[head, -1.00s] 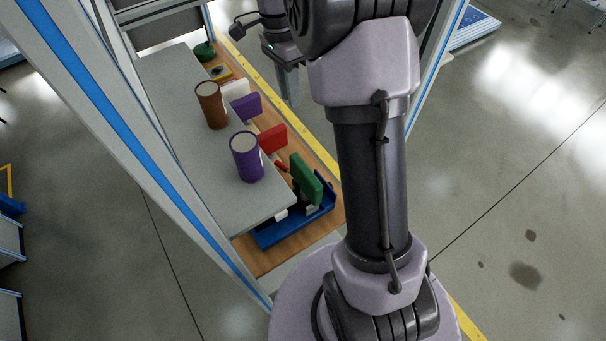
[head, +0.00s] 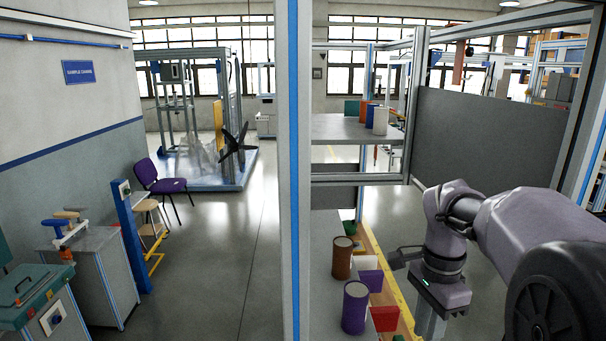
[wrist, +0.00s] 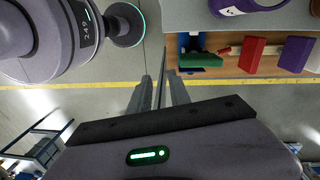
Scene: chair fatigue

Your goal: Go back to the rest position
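My gripper (head: 431,324) hangs at the lower right of the head view, pointing down, its tips near the bottom edge. It is beside the bench, apart from the objects. My arm reaches in from the right in the head view.
A brown cylinder (head: 342,258) and a purple cylinder (head: 355,308) stand on the grey shelf (head: 322,285). Red (head: 385,318) and purple (head: 371,280) blocks stand beside it. A frame post (head: 293,170) rises left of them. Open floor (head: 225,260) lies further left.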

